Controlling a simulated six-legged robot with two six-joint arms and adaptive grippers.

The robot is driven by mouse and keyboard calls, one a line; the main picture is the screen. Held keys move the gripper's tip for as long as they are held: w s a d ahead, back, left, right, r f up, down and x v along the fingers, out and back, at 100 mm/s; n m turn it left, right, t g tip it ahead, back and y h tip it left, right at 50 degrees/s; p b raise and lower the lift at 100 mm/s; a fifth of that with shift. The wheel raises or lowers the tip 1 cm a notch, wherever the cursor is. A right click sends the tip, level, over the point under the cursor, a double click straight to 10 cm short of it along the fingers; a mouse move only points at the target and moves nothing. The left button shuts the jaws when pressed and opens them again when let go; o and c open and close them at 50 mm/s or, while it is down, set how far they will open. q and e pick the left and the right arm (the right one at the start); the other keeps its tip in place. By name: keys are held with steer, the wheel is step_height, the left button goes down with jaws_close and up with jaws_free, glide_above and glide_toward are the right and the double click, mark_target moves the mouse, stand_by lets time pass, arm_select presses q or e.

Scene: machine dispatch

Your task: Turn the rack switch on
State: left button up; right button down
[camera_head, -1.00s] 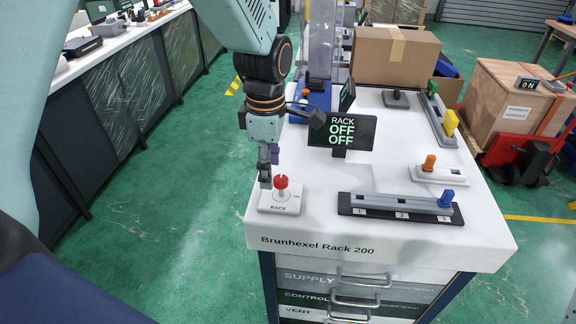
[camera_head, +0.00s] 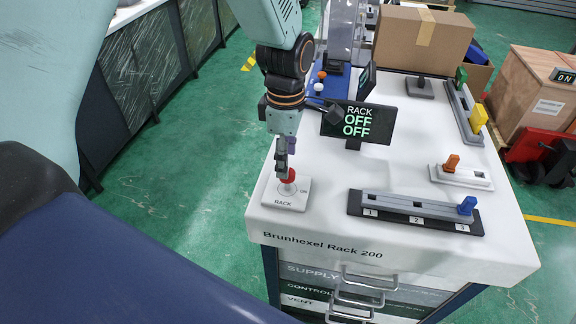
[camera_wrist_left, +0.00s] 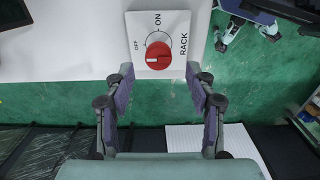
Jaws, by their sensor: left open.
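The rack switch is a red round knob (camera_head: 288,176) on a white plate (camera_head: 282,200) marked RACK, at the near left corner of the white cabinet top. In the left wrist view the knob (camera_wrist_left: 158,56) sits between the OFF and ON labels, and its pale mark points left, towards the OFF side. My left gripper (camera_head: 284,160) points down just behind the knob and partly overlaps it in the head view. In the left wrist view its fingers (camera_wrist_left: 160,78) are apart with nothing between them, and the knob shows beyond the tips. Contact cannot be told. My right gripper is not in view.
A black display (camera_head: 357,122) reads RACK OFF OFF behind the switch. A slider with a blue handle (camera_head: 467,205), an orange lever (camera_head: 451,162) and a yellow-handled slider (camera_head: 478,118) stand to the right. A cardboard box (camera_head: 420,42) is at the back.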

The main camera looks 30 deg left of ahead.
arm_select(q)
step_height(320, 180, down, 3)
steer(key=shift+w+d+f, duration=0.1)
steer(key=shift+f, duration=0.1)
steer(key=shift+a+f, duration=0.2)
steer(key=shift+f, duration=0.05)
steer(key=shift+d+r, duration=0.15)
steer(key=shift+d, duration=0.05)
steer(key=shift+c, duration=0.4)
steer(key=shift+a, duration=0.1)
steer(key=c, duration=1.1)
